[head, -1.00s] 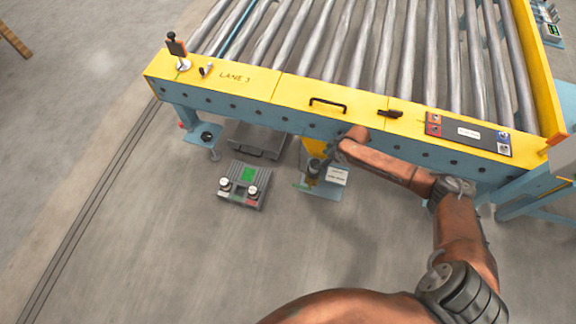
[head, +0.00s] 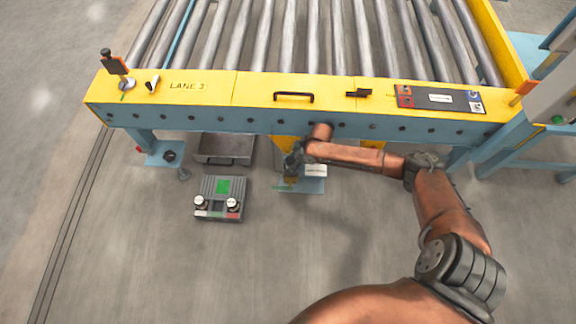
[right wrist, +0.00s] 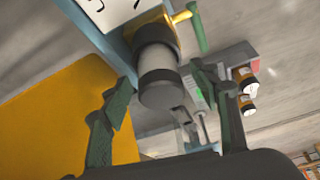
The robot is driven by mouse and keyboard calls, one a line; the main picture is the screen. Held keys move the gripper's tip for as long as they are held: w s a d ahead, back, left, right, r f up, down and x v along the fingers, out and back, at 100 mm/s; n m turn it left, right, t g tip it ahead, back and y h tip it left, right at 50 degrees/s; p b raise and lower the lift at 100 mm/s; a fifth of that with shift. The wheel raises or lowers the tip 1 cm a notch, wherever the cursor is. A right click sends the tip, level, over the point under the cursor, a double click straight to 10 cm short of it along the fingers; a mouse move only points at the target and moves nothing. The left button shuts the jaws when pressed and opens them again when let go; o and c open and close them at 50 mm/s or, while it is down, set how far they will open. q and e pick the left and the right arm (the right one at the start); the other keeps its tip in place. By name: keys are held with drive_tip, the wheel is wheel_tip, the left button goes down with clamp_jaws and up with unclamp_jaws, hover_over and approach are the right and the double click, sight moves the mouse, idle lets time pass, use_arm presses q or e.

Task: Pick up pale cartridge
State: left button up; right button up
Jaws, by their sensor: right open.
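The pale cartridge (right wrist: 157,66), a light grey cylinder with dark end bands, shows in the right wrist view on a yellow fitting at the blue bracket. My right gripper (right wrist: 160,82) is open, with one green-padded finger on each side of the cartridge's near end. I cannot tell whether either finger touches it. In the head view my right gripper (head: 292,163) is under the conveyor's front edge, above the small blue plate (head: 312,187). The cartridge is not clear there, largely covered by my gripper. My left gripper is out of view.
The yellow-topped conveyor frame (head: 210,88) overhangs my right forearm closely. The floor in front is clear.

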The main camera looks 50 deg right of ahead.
drive_tip(key=shift+c, duration=0.7)
drive_tip(key=c, duration=1.1)
